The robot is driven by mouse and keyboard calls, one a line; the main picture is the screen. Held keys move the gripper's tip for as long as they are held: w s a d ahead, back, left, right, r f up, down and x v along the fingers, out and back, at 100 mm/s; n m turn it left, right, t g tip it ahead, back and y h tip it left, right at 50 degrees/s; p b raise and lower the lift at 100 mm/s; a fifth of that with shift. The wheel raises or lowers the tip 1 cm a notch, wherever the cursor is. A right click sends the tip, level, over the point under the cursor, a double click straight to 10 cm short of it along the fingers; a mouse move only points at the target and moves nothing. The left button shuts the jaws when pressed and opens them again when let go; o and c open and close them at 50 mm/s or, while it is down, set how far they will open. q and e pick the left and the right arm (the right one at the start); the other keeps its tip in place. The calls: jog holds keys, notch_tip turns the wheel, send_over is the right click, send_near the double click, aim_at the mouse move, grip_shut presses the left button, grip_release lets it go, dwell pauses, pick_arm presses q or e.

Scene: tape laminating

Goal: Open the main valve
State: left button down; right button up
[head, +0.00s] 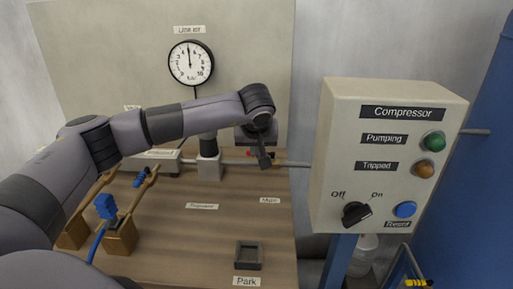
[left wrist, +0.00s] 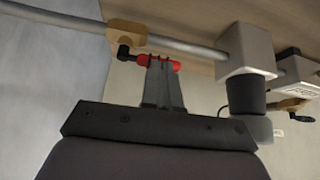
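The main valve sits on the grey pipe behind the bench, above the "Main" label (head: 269,200). In the left wrist view its brass body (left wrist: 127,33) hangs on the pipe, with a black stem below and a red handle (left wrist: 157,62) reaching right. In the head view my arm and gripper hide most of it. My left gripper (head: 264,163) is at the valve. In the left wrist view its fingers (left wrist: 163,66) are close together, with the tips overlapping the red handle. The handle lies across the tips and does not look pinched between them. My right gripper is not seen.
A compressor box (head: 390,160) with a black knob, lamps and a blue button stands at right. A gauge (head: 191,62) hangs on the back panel. The bench holds wooden blocks (head: 120,238) at left and an empty square Park holder (head: 249,255) in front.

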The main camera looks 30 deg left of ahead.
pick_arm(q)
jog(key=shift+s+a+f, duration=0.15)
jog(key=shift+a+f, duration=0.05)
jog(key=shift+f, duration=0.15)
jog(key=shift+s+d+f, duration=0.15)
jog(key=shift+s+d, duration=0.1)
jog(key=shift+d, duration=0.35)
jog(key=a+p+v, duration=0.1)
jog(key=p+v, duration=0.1)
jog(key=v, duration=1.2)
jog(key=shift+r, duration=0.45)
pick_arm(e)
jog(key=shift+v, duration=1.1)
